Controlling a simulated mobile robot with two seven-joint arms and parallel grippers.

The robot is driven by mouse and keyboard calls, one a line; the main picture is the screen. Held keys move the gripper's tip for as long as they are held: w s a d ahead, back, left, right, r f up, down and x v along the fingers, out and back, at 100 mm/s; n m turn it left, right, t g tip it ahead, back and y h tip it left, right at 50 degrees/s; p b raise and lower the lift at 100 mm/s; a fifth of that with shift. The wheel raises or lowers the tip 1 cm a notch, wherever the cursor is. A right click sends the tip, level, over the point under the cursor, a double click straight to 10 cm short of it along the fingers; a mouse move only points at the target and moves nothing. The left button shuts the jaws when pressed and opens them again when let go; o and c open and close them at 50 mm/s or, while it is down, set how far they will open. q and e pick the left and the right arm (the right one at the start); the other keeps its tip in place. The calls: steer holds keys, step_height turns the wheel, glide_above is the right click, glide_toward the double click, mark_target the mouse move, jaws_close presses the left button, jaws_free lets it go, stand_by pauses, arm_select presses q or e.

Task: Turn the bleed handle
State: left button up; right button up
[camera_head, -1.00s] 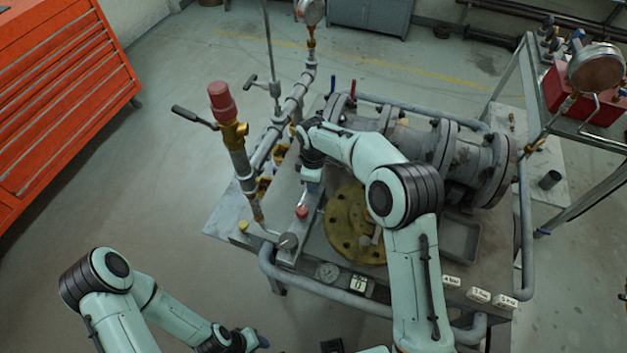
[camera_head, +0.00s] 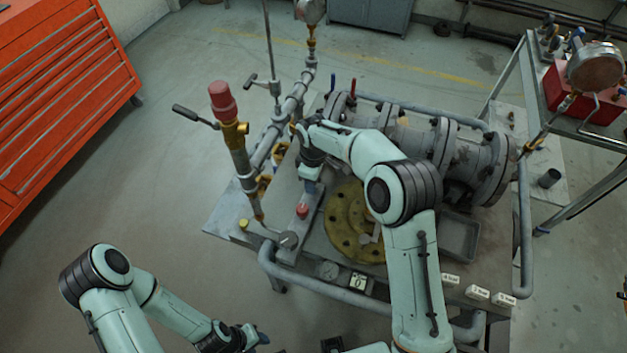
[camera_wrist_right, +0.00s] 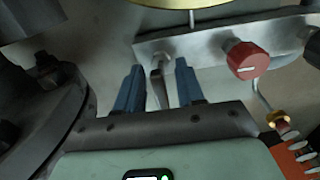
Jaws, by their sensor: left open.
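My right gripper (camera_wrist_right: 157,66) shows in the right wrist view with two blue fingers apart. A thin grey metal lever, which looks like the bleed handle (camera_wrist_right: 158,88), stands between them with a gap on both sides. It comes off a grey metal block (camera_wrist_right: 205,42) that also carries a red knob (camera_wrist_right: 246,60). In the head view my right gripper (camera_head: 312,188) points down at this block, just behind the red knob (camera_head: 302,210); the lever is hidden there. My left gripper (camera_head: 258,336) is open and empty at the bottom, apart from the bench.
A yellow round flange (camera_head: 345,243) lies right of the block. The flanged grey pipe (camera_head: 415,145) runs behind my right arm. A vertical pipe with a red cap (camera_head: 221,97) and a black lever stands left. A grey rail (camera_head: 330,292) borders the bench front. The left floor is clear.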

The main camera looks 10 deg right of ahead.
arm_select(q)
steer(key=shift+w+r+p, duration=0.75)
steer(key=shift+w+r, duration=0.05)
steer(key=shift+r, duration=0.2)
arm_select(e)
step_height(320, 180, up, 13)
steer(key=shift+r, duration=0.15)
arm_select(q)
steer(key=shift+s, duration=0.1)
arm_select(e)
steer(key=shift+s, duration=0.1)
